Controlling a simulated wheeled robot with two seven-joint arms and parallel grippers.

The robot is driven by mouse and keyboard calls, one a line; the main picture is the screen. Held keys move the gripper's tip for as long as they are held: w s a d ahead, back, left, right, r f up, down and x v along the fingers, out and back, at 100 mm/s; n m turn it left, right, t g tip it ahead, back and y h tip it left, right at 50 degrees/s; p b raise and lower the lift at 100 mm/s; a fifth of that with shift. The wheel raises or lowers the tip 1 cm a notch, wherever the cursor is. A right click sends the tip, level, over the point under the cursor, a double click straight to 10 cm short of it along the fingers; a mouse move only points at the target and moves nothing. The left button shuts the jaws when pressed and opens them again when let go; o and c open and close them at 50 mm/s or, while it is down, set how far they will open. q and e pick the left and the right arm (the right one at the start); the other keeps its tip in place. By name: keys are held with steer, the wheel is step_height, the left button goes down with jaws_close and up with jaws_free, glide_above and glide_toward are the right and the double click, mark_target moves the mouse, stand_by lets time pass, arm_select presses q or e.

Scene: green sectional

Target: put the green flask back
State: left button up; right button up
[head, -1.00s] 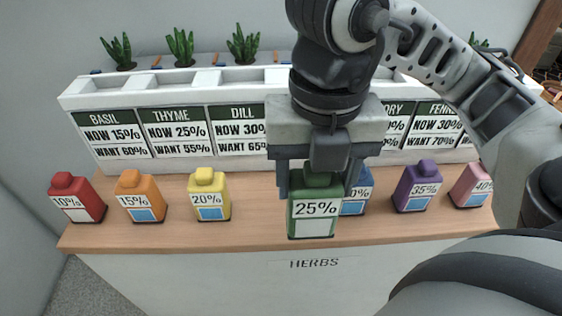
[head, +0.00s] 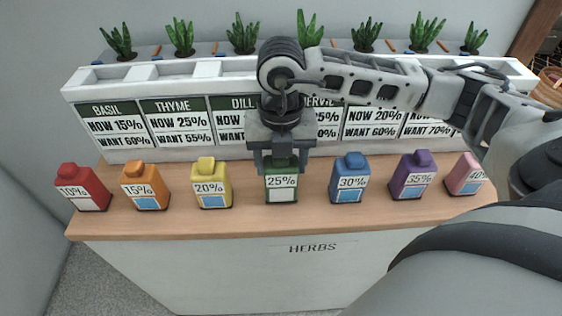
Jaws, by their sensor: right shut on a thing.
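The green flask (head: 281,190), labelled 25%, is upright between the yellow 20% flask (head: 212,183) and the blue 30% flask (head: 349,179). Its base is at the wooden counter top, in line with the row; I cannot tell whether it touches the wood. My right gripper (head: 281,172) comes down from above and is shut on the green flask, with a finger on each side of its upper part. The flask's cap is hidden by the gripper. My left gripper is not in view.
The wooden counter (head: 315,216) also carries red (head: 82,188), orange (head: 145,187), purple (head: 412,176) and pink (head: 465,175) flasks. Behind stands a white planter (head: 110,84) with herb signs and plants. Bare wood lies between the flasks and along the front edge.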

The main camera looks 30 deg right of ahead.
steer(key=shift+f, duration=0.45)
steer(key=shift+f, duration=0.25)
steer(key=o, duration=1.1)
steer(key=shift+r, duration=0.1)
